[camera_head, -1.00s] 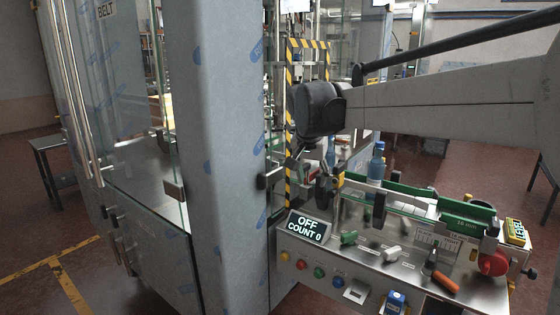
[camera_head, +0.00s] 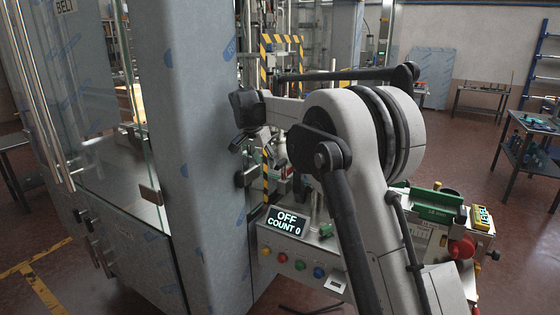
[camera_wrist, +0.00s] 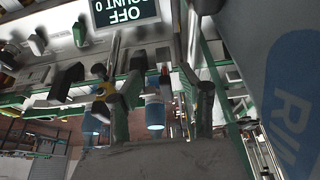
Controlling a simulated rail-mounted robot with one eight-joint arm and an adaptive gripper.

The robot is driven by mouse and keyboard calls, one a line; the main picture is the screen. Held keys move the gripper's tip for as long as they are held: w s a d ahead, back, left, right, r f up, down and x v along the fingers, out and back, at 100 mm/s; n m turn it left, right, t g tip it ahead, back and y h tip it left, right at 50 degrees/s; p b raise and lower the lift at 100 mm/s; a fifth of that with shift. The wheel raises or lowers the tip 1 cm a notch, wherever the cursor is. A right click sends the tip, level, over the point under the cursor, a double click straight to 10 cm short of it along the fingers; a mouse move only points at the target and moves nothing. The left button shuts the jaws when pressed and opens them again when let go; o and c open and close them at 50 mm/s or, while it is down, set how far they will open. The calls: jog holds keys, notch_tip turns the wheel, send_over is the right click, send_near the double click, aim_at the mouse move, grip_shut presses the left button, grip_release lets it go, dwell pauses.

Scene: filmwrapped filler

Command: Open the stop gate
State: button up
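My gripper (camera_head: 243,140) is left of my arm's bulky elbow, near the grey machine column, in the head view. In the wrist view its two fingers (camera_wrist: 162,110) stand apart, with nothing clearly held between them. A blue bottle (camera_wrist: 155,115) shows beyond the gap. I cannot tell which part is the stop gate. My arm hides much of the conveyor.
The wrapped grey column (camera_head: 200,150) and glass door (camera_head: 110,110) stand at left. Coloured buttons (camera_head: 300,265) line the panel front. A red knob (camera_head: 461,248) and yellow label box (camera_head: 482,218) are at its right end.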

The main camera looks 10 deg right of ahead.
aim_at(280, 161)
jog(key=w+d+p, duration=0.1)
jog(key=w+d, duration=0.2)
jog(key=w+d+p, duration=0.1)
jog(key=w+d, duration=0.2)
jog(key=shift+w+r, duration=0.1)
jog(key=shift+w, duration=0.2)
jog(key=x, duration=0.3)
jog(key=shift+w+f, duration=0.1)
jog(key=shift+f, duration=0.2)
jog(key=shift+x, duration=0.75)
grip_shut()
